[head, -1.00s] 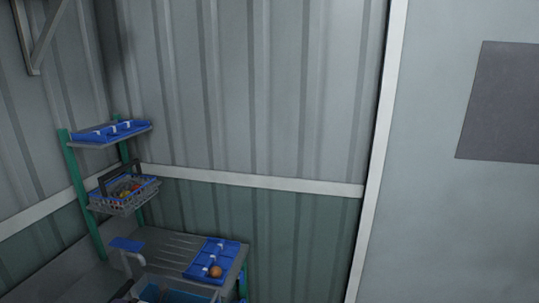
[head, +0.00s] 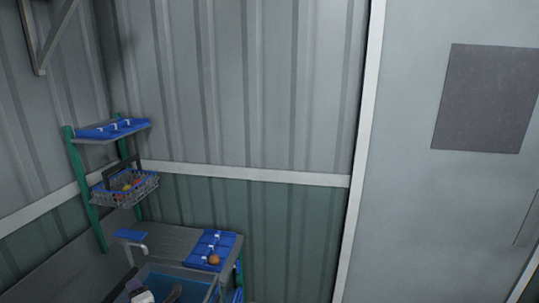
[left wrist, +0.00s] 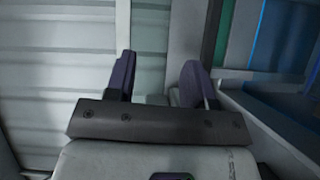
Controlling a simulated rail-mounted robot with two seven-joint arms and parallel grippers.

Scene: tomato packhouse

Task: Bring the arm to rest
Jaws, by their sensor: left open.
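My left gripper (left wrist: 160,80) is open and empty in the left wrist view, with its two dark fingers apart and nothing between them. In the head view a pale and dark part of my left arm's end shows at the bottom edge, in front of a grey-rimmed, blue bin; its fingers are hard to make out there. My right gripper is in neither view.
A blue divided tray (head: 222,239) with one orange-brown tomato (head: 214,260) lies on the bench. A wire basket (head: 124,190) of tomatoes and another blue tray (head: 113,129) sit on the green-post rack. Corrugated wall (head: 260,90) stands behind; a pale panel (head: 400,220) is at right.

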